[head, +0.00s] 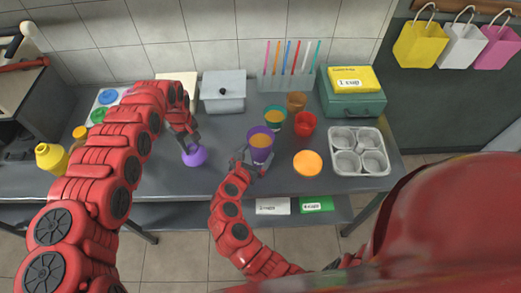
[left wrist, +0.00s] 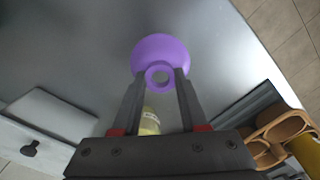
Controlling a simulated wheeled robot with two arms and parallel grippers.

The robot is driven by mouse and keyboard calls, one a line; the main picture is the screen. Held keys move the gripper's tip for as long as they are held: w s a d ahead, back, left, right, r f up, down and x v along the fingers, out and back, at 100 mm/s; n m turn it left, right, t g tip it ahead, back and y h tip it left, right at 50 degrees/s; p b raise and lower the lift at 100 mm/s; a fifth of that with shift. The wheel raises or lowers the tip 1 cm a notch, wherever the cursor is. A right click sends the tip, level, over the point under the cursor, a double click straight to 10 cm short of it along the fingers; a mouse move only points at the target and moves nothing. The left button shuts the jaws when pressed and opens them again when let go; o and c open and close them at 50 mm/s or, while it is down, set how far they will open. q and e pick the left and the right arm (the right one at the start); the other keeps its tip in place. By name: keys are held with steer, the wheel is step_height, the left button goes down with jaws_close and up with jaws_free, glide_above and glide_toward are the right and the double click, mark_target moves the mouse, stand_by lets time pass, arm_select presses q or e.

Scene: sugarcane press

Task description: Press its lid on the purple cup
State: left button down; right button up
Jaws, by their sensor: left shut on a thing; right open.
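The purple lid (head: 195,156), a rounded dome, is held at the fingertips of my left gripper (head: 188,139). In the left wrist view the lid (left wrist: 161,48) shows its ring-shaped knob between the two fingers (left wrist: 161,78). The purple cup (head: 260,146), with orange contents, stands upright and uncovered on the dark counter, right of the lid. My right gripper (head: 251,165) is open at the near side of the cup, its fingers at the cup's lower part. Whether they touch the cup I cannot tell.
Teal (head: 275,117), brown (head: 296,101) and red (head: 305,124) cups stand behind and right of the purple cup. An orange disc (head: 307,163) and a metal cup tray (head: 359,152) lie further right. A grey lidded box (head: 223,93) stands behind. Counter between lid and purple cup is clear.

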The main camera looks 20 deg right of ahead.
mark_target(264, 143)
steer(key=x, duration=0.2)
steer(key=shift+w+d+r+p, duration=0.1)
steer(key=shift+w+d+p, duration=0.1)
steer(key=shift+d+p, duration=0.1)
steer(key=shift+w+d+f, duration=0.25)
steer(key=shift+w+f, duration=0.05)
steer(key=shift+w, duration=0.1)
jaws_close()
steer(key=shift+r, duration=0.1)
